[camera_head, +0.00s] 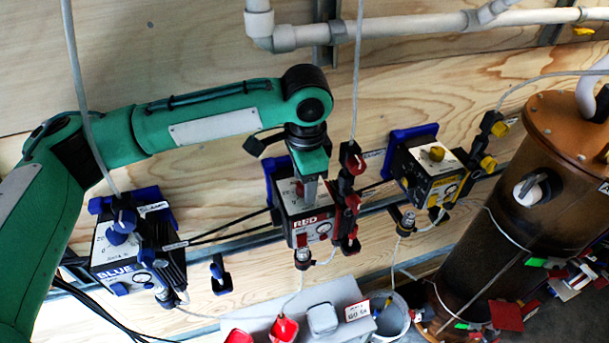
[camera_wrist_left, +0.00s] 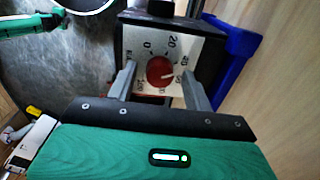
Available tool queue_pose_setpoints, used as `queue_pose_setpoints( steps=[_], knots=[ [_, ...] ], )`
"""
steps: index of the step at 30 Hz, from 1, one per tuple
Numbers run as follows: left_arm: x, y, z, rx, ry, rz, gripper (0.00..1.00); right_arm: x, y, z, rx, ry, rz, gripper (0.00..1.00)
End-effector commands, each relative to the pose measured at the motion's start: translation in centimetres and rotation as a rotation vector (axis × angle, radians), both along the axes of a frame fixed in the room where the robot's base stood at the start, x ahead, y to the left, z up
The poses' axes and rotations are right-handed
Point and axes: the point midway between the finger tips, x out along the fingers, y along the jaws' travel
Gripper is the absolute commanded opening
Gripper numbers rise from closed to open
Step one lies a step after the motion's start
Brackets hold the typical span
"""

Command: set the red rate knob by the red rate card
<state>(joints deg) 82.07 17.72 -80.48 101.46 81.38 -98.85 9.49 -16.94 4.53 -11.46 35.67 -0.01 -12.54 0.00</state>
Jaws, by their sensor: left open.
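The red rate knob (camera_wrist_left: 160,71) sits on a white dial (camera_wrist_left: 143,60) with printed numbers in the left wrist view. Its pale pointer mark is turned toward the picture's right; the nearest number is hard to read. My left gripper (camera_wrist_left: 159,88) is open, one finger on each side of the knob, with no clear contact. In the head view it is over the RED pump box (camera_head: 305,222), and my gripper (camera_head: 309,198) hides much of the dial. A small white card with red on it (camera_head: 357,311) stands at the bottom; it seems to read 60, but the print is blurry.
The BLUE pump box (camera_head: 118,262) stands to the left and the yellow-knobbed pump box (camera_head: 428,178) to the right. A brown tank (camera_head: 493,205) is at the right. Hoses and cables run close around the boxes. A grey box (camera_head: 262,327) is below.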

Motion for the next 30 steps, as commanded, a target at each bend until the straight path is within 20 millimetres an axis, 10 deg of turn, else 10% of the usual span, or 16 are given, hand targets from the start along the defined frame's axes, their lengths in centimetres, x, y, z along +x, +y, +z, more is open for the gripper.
queue_pose_setpoints(
  steps=[5, 12, 30],
  knots=[
    [0.0, 0.0, 0.0, 0.000, 0.000, 0.000, 0.51, -1.1, -0.1, -0.1, -0.001, 0.014, 0.000, 0.00],
    [0.0, 0.0, 0.0, 0.000, 0.000, 0.000, 0.07, -1.0, -0.1, -0.1, -0.002, 0.013, 0.000, 0.00],
    [0.0, 0.0, 0.5, -0.002, 0.003, -0.203, 0.07, -0.5, -0.2, 2.9, -0.002, 0.008, 0.000, 0.00]
  ],
)
